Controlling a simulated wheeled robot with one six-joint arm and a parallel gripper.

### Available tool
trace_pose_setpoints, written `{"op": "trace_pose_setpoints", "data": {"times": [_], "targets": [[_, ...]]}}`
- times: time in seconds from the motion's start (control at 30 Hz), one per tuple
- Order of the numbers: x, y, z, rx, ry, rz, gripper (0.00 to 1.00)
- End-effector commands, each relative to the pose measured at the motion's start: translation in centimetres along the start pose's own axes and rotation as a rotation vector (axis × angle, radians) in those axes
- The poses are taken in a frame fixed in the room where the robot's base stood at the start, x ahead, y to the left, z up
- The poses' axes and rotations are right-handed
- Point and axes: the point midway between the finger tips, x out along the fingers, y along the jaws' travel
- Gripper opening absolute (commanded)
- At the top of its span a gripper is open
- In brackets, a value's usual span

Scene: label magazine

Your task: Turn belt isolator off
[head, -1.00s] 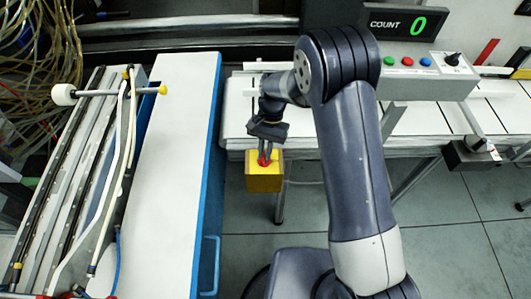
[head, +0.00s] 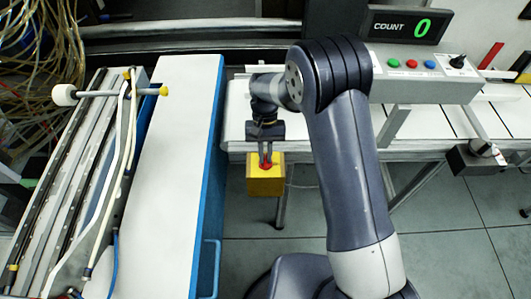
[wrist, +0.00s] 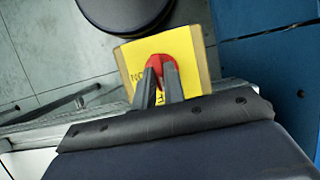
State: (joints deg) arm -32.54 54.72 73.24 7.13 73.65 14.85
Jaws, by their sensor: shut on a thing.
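The belt isolator is a yellow box (head: 265,183) with a red handle (head: 266,165) on its face, at the front edge of the conveyor. My gripper (head: 265,158) is on the red handle from above, its fingers on either side of it. In the wrist view the yellow box (wrist: 200,50) carries dark lettering, partly hidden by my fingers. There the red handle (wrist: 158,62) shows between the two fingertips of my gripper (wrist: 160,75). The handle's lower part is hidden by the fingers.
A blue-sided white bench (head: 178,150) stands close left of the box. A control panel with coloured buttons (head: 425,65) and a COUNT display reading 0 (head: 405,25) stand behind my arm. Grey floor (head: 440,220) is open at the lower right.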

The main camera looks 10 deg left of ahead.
Motion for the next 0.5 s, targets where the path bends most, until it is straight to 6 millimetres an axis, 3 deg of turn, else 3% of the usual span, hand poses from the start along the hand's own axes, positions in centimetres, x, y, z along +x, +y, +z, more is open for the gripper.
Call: {"op": "trace_pose_setpoints", "data": {"times": [0.17,0.2,0.43,0.5], "targets": [[-0.03,-0.02,0.03,-0.002,0.000,0.001,0.00],[-0.03,-0.01,0.03,-0.002,0.000,0.001,0.13],[-0.01,-0.01,0.02,-0.001,0.000,0.000,0.32],[-0.01,0.00,0.01,-0.001,0.000,0.000,0.33]]}}
